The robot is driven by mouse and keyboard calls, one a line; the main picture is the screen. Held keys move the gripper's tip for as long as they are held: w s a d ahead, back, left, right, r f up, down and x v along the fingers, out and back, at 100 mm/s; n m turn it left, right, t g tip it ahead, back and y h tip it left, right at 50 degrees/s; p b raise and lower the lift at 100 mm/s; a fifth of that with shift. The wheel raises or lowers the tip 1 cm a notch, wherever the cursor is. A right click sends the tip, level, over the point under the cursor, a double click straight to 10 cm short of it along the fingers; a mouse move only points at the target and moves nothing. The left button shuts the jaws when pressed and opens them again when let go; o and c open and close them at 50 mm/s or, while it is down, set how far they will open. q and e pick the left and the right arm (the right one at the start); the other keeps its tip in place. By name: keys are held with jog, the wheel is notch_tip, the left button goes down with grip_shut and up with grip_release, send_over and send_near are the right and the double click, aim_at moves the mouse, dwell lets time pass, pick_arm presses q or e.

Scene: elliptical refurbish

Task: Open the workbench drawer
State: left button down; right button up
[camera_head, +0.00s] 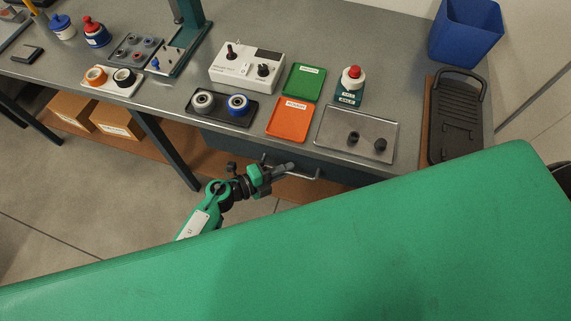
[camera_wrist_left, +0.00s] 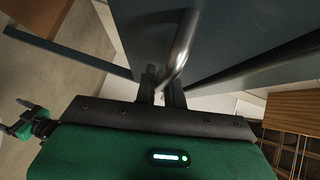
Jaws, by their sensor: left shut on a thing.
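The workbench drawer has a dark blue-grey front (camera_head: 240,144) below the bench top, and it also fills much of the left wrist view (camera_wrist_left: 235,28). Its metal bar handle (camera_head: 307,175) sticks out from the front. My left gripper (camera_head: 284,168) is at the left part of this handle. In the left wrist view the handle (camera_wrist_left: 182,45) runs down between the two dark fingers of the gripper (camera_wrist_left: 161,84), which are shut on it. The drawer looks about level with the bench edge; any small gap is hard to see.
The grey workbench top (camera_head: 335,75) carries a control box (camera_head: 246,68), a green tray (camera_head: 304,82), an orange tray (camera_head: 288,119), a red button (camera_head: 352,77) and a metal plate (camera_head: 343,143). Cardboard boxes (camera_head: 115,122) sit on the lower shelf. Free floor (camera_head: 75,210) lies at left.

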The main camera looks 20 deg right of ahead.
pick_arm(q)
jog(key=s+a+p, duration=0.1)
jog(key=s+a, duration=0.8)
jog(key=s, duration=0.4)
jog(key=s+a, duration=0.8)
jog(key=s, duration=0.5)
jog(key=shift+s+a+p, duration=0.15)
jog(key=shift+a+p, duration=0.2)
jog(key=c, duration=1.5)
grip_release()
jog(key=b+v, duration=0.3)
jog(key=v, duration=1)
jog(key=shift+a, duration=0.35)
